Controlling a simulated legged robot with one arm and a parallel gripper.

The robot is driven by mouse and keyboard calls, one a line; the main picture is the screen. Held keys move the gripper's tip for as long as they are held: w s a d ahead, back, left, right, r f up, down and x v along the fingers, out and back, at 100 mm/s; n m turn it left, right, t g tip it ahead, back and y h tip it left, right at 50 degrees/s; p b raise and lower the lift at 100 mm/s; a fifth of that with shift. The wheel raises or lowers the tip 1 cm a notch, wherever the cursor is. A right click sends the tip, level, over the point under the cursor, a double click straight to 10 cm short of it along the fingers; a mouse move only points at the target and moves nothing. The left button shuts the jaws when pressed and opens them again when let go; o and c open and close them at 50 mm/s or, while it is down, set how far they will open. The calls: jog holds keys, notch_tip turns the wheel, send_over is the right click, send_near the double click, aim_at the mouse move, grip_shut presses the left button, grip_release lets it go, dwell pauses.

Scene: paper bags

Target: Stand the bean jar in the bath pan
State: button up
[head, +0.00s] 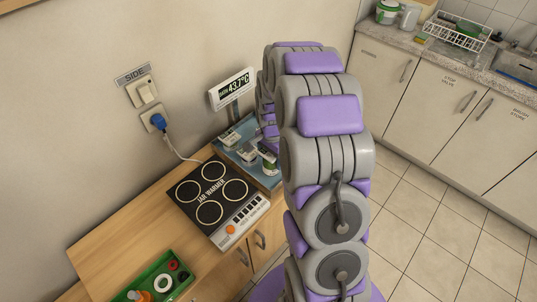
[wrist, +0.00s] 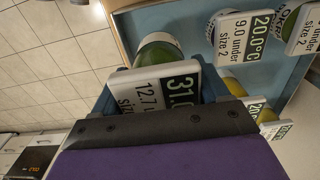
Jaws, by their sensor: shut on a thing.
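My gripper (wrist: 160,92) is shut on a jar with green contents (wrist: 158,52), seen in the wrist view. A white tag reading 31.0 and 12.7 under size (wrist: 155,88) is on its near side. I cannot read a bean label on it. In the head view my arm hides the gripper. A blue tray-like surface (head: 236,127) lies beyond the hot plate, under a display reading BATH 43.7°C (head: 232,90); it may be the bath pan. Part of a green-and-white jar (head: 268,157) shows there beside my arm.
Other tagged jars stand on the blue surface (wrist: 265,80), one tagged 20.0°C (wrist: 243,38). A jar warmer (head: 212,192) and a green tray with small items (head: 150,282) sit on the wooden counter. Open tiled floor (head: 450,235) lies right of my arm.

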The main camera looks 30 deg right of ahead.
notch_tip(320, 180, down, 2)
jog(key=shift+f, duration=0.1)
jog(key=shift+a, duration=0.5)
jog(key=shift+d+f, duration=0.45)
jog(key=shift+a+f, duration=0.3)
jog(key=shift+f, duration=0.1)
jog(key=shift+f, duration=0.15)
jog(key=shift+d+f, duration=0.15)
jog(key=shift+f, duration=0.2)
jog(key=o, duration=1.6)
